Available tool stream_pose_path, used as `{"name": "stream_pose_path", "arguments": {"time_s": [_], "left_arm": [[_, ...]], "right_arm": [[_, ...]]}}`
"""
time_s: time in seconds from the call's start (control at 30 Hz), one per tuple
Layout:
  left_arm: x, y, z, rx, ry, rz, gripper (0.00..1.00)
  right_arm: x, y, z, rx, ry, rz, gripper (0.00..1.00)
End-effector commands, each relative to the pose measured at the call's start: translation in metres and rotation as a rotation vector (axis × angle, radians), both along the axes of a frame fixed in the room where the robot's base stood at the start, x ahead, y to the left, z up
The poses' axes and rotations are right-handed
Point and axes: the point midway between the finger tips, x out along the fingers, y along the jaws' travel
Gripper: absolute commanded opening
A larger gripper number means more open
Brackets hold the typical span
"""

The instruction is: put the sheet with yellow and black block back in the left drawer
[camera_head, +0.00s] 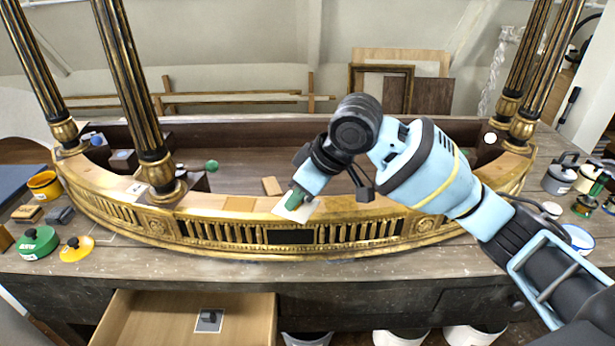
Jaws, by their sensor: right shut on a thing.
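My right gripper (296,193) comes in from the right and points down at the front of the gilt console. It is shut on a white sheet with green block (292,212); the fingers partly hide the block, and I see no yellow or black on it. The sheet is at the console's front rim; I cannot tell whether it touches. The left drawer (150,318) is open below the bench. A grey sheet with a dark block (209,321) lies in it. Another pale sheet (137,188) lies by the left column; its markings are too small to read. My left gripper is not in view.
The curved gilt console (360,232) with tall columns (137,90) fills the bench's middle. A green pot (38,243), a yellow lid (77,249) and small blocks (27,213) stand at left. Pots (562,175) stand at right. The drawer floor is mostly clear.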

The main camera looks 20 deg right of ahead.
Motion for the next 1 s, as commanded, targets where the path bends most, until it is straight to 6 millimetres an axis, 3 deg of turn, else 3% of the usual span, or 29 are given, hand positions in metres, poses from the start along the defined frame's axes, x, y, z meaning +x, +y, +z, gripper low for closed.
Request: {"name": "stream_pose_path", "arguments": {"time_s": [0.2,0.6,0.8,1.0], "left_arm": [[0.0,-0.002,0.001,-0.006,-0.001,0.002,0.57],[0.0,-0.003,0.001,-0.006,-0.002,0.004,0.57],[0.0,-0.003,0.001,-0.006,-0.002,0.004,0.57],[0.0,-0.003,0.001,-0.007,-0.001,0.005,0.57]], "right_arm": [[-0.032,0.026,-0.018,0.001,-0.001,-0.279,0.13],[-0.071,0.056,-0.041,0.002,0.002,-0.677,0.13],[-0.083,0.065,-0.047,0.003,-0.007,-0.816,0.13],[-0.082,0.068,-0.044,0.007,-0.019,-0.796,0.13]]}}
